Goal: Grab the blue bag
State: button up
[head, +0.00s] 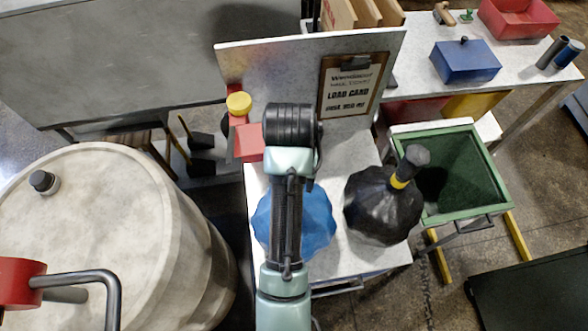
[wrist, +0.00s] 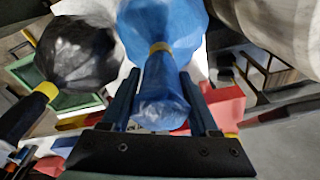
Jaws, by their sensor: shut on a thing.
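The blue bag (head: 318,222) sits on the pale table, largely hidden behind my arm in the head view. In the wrist view the blue bag (wrist: 163,35) has a yellow band around its neck, and its gathered top lies between the two fingers of my gripper (wrist: 165,95). The fingers are shut on that gathered top. My gripper's fingertips are hidden behind my arm in the head view.
A black bag (head: 383,205) with a yellow band stands right of the blue bag; it also shows in the wrist view (wrist: 75,55). A green bin (head: 488,178) is further right. A large pale drum (head: 120,215) stands left. An upright panel with a clipboard (head: 350,88) rises behind.

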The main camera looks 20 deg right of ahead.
grip_shut()
jog(key=shift+w+r, duration=0.1)
jog(key=shift+r, duration=0.05)
